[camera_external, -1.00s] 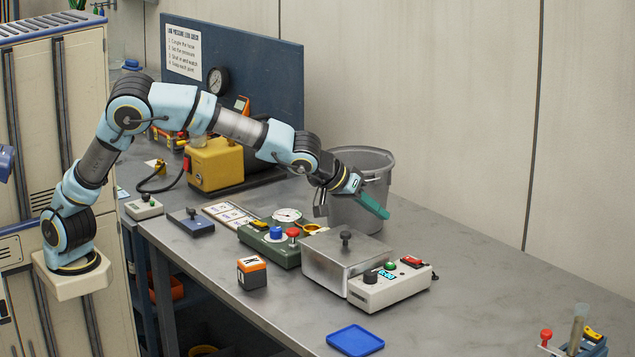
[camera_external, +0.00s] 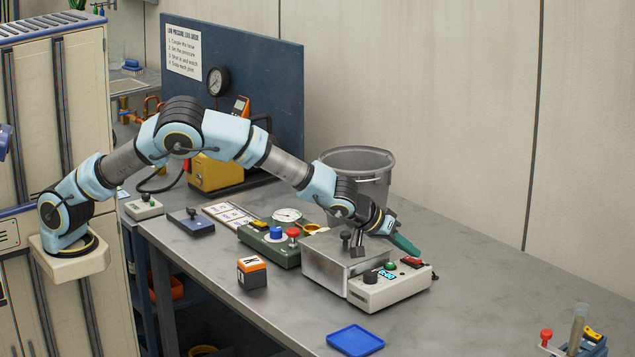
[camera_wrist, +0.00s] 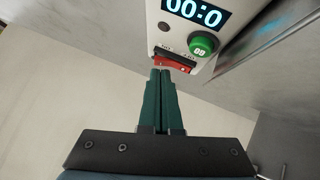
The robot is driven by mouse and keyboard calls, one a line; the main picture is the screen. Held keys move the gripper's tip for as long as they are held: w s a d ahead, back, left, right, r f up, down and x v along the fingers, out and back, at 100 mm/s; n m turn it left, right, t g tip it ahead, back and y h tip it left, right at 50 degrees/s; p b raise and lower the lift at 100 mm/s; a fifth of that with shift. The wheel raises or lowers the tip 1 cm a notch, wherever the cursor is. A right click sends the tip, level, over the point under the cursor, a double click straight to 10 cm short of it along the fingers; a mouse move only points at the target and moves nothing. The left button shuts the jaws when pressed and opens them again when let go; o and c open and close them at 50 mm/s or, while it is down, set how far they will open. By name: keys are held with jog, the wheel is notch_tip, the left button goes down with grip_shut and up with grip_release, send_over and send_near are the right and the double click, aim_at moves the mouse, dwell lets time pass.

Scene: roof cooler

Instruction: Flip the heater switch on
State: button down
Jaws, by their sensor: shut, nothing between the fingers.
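The heater is a metal box (camera_external: 325,262) with a pale control panel (camera_external: 385,294) at its front right. The red rocker switch (camera_external: 412,262) sits at the panel's right end, next to a green button (camera_external: 390,266). In the wrist view the red switch (camera_wrist: 178,62) lies below the green button (camera_wrist: 203,45). My gripper (camera_external: 416,251) is over the panel's right end. Its two green fingers (camera_wrist: 160,72) are pressed together and empty, with their tips close to the switch. I cannot tell whether they touch it. The switch's position is unclear.
A black knob (camera_external: 371,277) and a lit display (camera_external: 387,274) are on the panel. A grey bucket (camera_external: 372,165) stands behind the heater, a green box (camera_external: 268,249) to its left. A blue tray (camera_external: 355,341) lies in front. The table at right is mostly clear.

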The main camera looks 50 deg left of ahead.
jog(key=shift+d+f, duration=0.1)
jog(key=shift+f, duration=0.1)
jog(key=shift+d+f+m+y+b, duration=0.3)
jog(key=shift+f+y+b, duration=0.1)
jog(key=shift+f+b, duration=0.1)
jog(key=shift+a+r, duration=0.1)
jog(key=shift+r, duration=0.1)
jog(key=shift+a, duration=0.1)
jog(key=shift+a, duration=0.75)
jog(key=shift+r, duration=0.1)
